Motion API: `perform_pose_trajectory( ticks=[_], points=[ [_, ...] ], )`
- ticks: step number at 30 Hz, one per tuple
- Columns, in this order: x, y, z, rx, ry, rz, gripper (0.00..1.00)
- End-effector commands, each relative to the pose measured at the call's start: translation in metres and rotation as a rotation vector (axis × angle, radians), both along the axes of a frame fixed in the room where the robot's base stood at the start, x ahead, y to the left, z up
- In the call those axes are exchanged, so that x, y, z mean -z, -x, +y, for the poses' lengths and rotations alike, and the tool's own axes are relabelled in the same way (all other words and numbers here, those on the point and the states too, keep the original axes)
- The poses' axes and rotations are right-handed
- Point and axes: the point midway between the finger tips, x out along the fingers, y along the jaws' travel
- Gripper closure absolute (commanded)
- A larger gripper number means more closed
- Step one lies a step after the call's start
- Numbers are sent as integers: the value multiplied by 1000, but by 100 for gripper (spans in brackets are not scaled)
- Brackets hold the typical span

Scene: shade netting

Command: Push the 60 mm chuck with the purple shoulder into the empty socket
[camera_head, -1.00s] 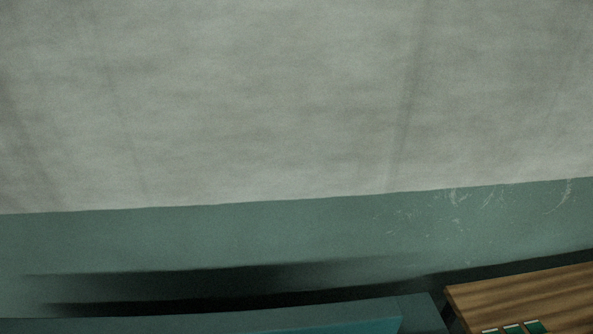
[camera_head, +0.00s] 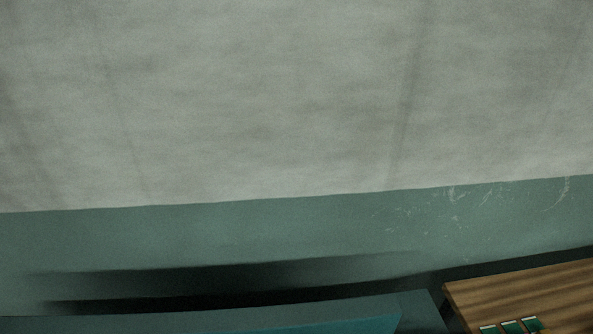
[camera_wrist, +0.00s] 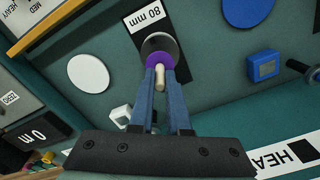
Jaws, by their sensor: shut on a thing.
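In the wrist view my gripper (camera_wrist: 159,76) is shut on a pale beige stem (camera_wrist: 159,82) between its fingertips. A purple shoulder (camera_wrist: 155,59) shows just past the fingertips, with a dark grey round part (camera_wrist: 160,42) beyond it. These appear to be the chuck. The round part overlaps a black and white plate marked 80 mm (camera_wrist: 144,20). I cannot tell whether the chuck touches that plate or is above it. I cannot make out an empty socket. The head view shows neither gripper nor chuck.
The wrist view shows a white disc (camera_wrist: 91,72), a blue disc (camera_wrist: 247,9), a blue block (camera_wrist: 263,66) and a white block (camera_wrist: 121,115) on a green surface. A plate marked HEA (camera_wrist: 278,158) lies at lower right. The head view shows a wooden top (camera_head: 530,294) at right.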

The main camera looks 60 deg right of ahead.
Motion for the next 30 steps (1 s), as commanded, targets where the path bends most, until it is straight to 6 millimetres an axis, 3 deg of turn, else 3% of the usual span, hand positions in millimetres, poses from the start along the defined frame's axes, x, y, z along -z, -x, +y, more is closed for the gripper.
perform_pose_trajectory(
  ticks=[30],
  points=[
    [11,0,0,0,0,0,100]
  ],
)
